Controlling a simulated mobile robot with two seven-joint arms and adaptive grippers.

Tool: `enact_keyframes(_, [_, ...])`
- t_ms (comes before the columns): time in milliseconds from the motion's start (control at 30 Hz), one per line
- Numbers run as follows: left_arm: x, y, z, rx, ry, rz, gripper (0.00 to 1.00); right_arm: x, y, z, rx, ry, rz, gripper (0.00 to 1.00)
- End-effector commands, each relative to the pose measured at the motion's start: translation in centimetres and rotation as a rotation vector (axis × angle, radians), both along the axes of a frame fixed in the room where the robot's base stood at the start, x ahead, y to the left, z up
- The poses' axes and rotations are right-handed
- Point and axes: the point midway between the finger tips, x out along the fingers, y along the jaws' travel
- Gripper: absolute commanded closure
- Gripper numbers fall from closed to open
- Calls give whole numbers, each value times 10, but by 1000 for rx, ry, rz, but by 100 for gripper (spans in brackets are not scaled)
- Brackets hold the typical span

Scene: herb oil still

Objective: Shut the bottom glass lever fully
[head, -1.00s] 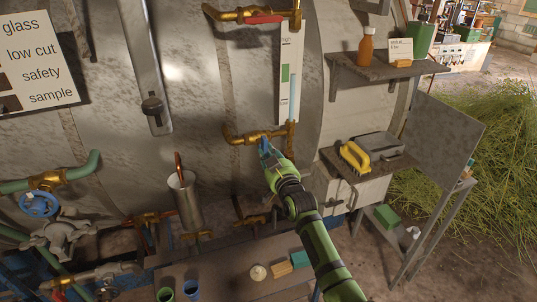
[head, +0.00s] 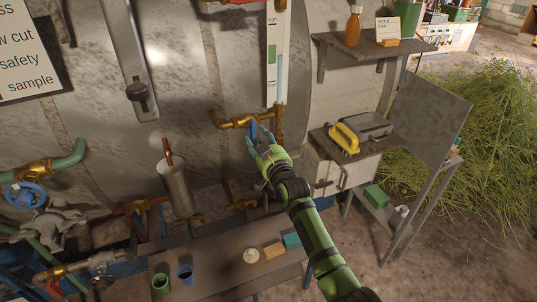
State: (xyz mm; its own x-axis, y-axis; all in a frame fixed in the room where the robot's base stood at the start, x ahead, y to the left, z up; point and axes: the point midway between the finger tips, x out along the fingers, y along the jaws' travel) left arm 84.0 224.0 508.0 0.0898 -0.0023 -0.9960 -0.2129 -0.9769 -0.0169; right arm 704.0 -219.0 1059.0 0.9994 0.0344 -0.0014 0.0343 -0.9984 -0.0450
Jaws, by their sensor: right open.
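The sight glass (head: 278,65) is an upright tube against a white-and-green scale on the tank. Its bottom brass fitting (head: 232,122) joins the tube's lower end. My right gripper (head: 261,136) is open just below and in front of this fitting, its fingers pointing up at it. A blue piece shows at the fingertips; I cannot tell whether it is a finger or the lever. The bottom glass lever cannot be made out clearly, and contact cannot be told. My left gripper is not in view.
A low bench (head: 215,262) holds cups, a round pale item and small blocks. A steel cylinder (head: 175,187) stands left of the gripper. To the right are a shelf (head: 357,53) with an orange bottle and a lower shelf with a yellow-handled tool (head: 344,139).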

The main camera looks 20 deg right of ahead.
Motion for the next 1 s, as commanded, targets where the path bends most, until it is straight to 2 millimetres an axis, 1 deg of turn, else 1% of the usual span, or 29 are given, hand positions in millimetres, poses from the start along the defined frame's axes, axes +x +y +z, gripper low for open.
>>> enact_keyframes(33, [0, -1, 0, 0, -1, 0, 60, -9, 0, 0, 0, -1, -1, 54])
enact_keyframes(300, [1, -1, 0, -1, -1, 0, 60, -61, -2, -1, 1, 2, 0, 54])
enact_keyframes(400, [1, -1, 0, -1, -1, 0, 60, -78, -2, -1, 1, 2, 0, 54])
enact_keyframes(500, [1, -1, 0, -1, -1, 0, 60, -91, -3, -1, 1, 2, 0, 54])
enact_keyframes(600, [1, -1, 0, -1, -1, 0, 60, -99, -3, 0, 2, 2, 0, 54])
enact_keyframes(700, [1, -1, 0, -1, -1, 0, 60, -103, -3, -1, 2, 2, 0, 54])
enact_keyframes(1000, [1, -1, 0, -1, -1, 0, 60, -104, -3, 0, 2, 1, 0, 54])
